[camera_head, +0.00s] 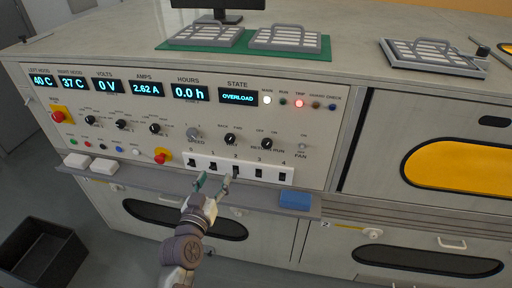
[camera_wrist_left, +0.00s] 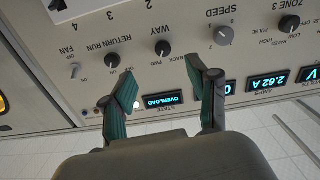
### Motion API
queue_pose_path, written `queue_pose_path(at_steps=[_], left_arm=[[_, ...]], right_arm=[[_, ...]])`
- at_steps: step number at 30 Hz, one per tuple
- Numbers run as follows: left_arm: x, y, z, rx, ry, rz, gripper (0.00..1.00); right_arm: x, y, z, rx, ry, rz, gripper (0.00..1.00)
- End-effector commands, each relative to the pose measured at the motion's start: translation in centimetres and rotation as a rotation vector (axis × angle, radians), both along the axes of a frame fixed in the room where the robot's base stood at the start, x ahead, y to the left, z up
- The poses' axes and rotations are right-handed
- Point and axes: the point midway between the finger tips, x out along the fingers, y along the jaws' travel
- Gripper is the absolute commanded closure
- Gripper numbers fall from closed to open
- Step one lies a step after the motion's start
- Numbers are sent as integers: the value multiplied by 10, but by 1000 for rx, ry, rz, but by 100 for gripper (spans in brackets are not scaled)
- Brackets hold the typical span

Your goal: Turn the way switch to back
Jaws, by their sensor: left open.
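The way switch (camera_head: 230,139) is a small black rotary knob on the upright control panel, under the labels BACK and FWD. It also shows upside down in the left wrist view (camera_wrist_left: 163,48), ahead of the space between my fingertips. I cannot tell which label its pointer faces. My left gripper (camera_head: 213,184) is open and empty, its teal fingers spread in front of the row of numbered switches, below the way switch in the head view. In the left wrist view both fingers (camera_wrist_left: 160,68) show, apart from each other. My right gripper is not in view.
The speed knob (camera_head: 193,134) and return run knob (camera_head: 267,143) flank the way switch. Numbered rocker switches (camera_head: 260,173) sit below. A ledge (camera_head: 140,180) juts out under the panel, with a blue block (camera_head: 295,199). The state display (camera_head: 238,97) reads OVERLOAD; a red lamp (camera_head: 299,102) is lit.

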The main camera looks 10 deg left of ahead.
Motion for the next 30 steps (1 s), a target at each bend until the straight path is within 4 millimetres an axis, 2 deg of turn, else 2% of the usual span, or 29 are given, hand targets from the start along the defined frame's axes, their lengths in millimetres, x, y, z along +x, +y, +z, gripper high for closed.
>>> queue_pose_path(at_steps=[1, 5, 8, 12, 21, 25, 30], left_arm=[[0, 2, 8, 0, -16, 4, 40], [8, 3, 14, 0, -28, 6, 40], [23, 1, 14, -2, -27, 5, 40], [52, 0, 15, -2, -27, 5, 40], [112, -2, 14, -2, -25, 5, 40], [128, -2, 12, 0, -24, 5, 40], [137, -2, 12, -1, -23, 5, 40]], right_arm=[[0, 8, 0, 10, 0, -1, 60], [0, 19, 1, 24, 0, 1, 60], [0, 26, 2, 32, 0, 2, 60], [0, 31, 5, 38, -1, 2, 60], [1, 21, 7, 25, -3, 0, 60], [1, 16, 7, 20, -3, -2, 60], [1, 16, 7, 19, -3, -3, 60]])
